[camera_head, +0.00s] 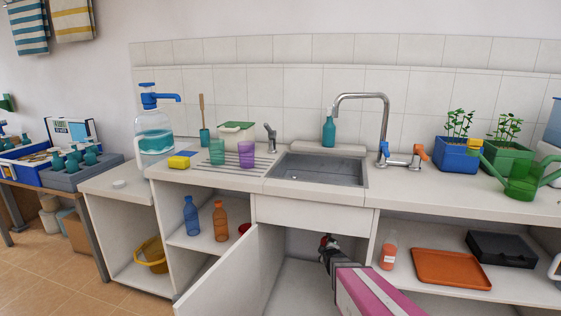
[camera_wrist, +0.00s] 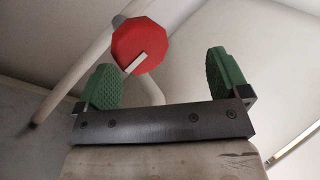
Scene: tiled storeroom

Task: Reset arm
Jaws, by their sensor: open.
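My gripper (camera_wrist: 164,80) is open in the wrist view, with its two green ridged pads wide apart and nothing between them. A red faceted valve knob (camera_wrist: 140,44) with a white bar on its face sits beyond the pads, on a white pipe (camera_wrist: 86,66). The knob looks apart from both pads. In the head view my pink arm reaches into the open cabinet under the sink (camera_head: 318,170), with my gripper (camera_head: 327,241) at the upper part of the opening. The knob is hard to make out there.
The cabinet door (camera_head: 222,280) stands open on the left of my arm. The counter edge and sink front (camera_head: 315,211) are above it. A shelf on the right holds a bottle (camera_head: 389,251), an orange tray (camera_head: 450,268) and a black case (camera_head: 502,249).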

